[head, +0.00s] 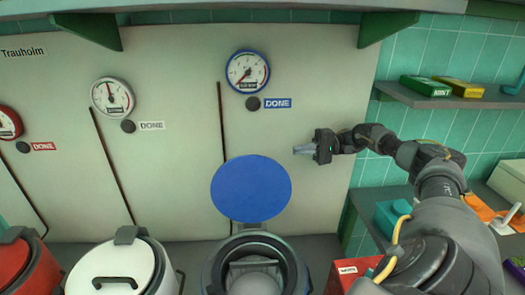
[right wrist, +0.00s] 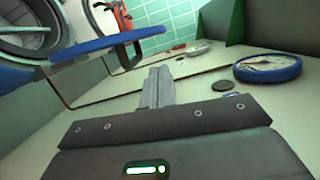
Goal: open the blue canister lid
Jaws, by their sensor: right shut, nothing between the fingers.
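The blue canister (head: 208,278) stands at the bottom middle of the head view, its dark round mouth uncovered. Its blue lid (head: 250,188) stands up behind the mouth, its round blue face toward the camera. The lid also shows nearly edge-on in the right wrist view (right wrist: 97,46), with the canister's open mouth (right wrist: 30,28) at upper left. My right gripper (head: 303,149) is to the right of and slightly above the lid, apart from it. In the right wrist view its fingers (right wrist: 157,88) are together and empty. My left gripper is not in view.
A white canister (head: 88,262) and a red canister (head: 14,280) stand to the left. The panel behind carries a blue-rimmed gauge (head: 247,72) and other gauges. A shelf (head: 405,96) with boxes hangs at right. A red box (head: 350,270) stands right of the blue canister.

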